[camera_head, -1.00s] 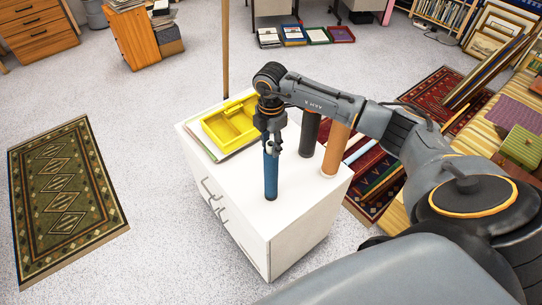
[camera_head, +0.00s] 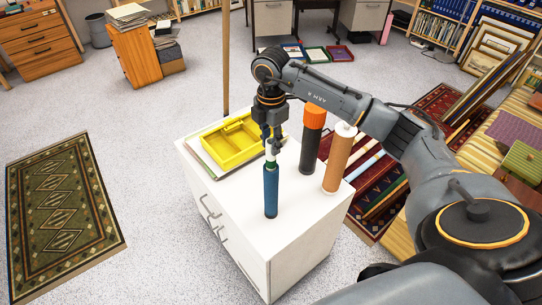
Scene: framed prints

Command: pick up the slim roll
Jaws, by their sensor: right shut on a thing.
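The slim roll is blue with a green band and a white top end (camera_head: 270,190). It stands upright over the front part of the white cabinet top (camera_head: 295,228). My right gripper (camera_head: 270,147) points down from above and is shut on the roll at its white top end. Whether the roll's bottom touches the cabinet top I cannot tell. A thicker black roll with an orange top (camera_head: 312,140) and a tan roll with a white end (camera_head: 339,158) stand close by to the right. My left gripper is not in view.
A yellow divided tray (camera_head: 232,145) lies on papers at the cabinet's back left. A wooden pole (camera_head: 225,60) rises behind the cabinet. A green patterned rug (camera_head: 62,215) lies left, with clear floor between. Red rugs (camera_head: 385,190) lie right of the cabinet.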

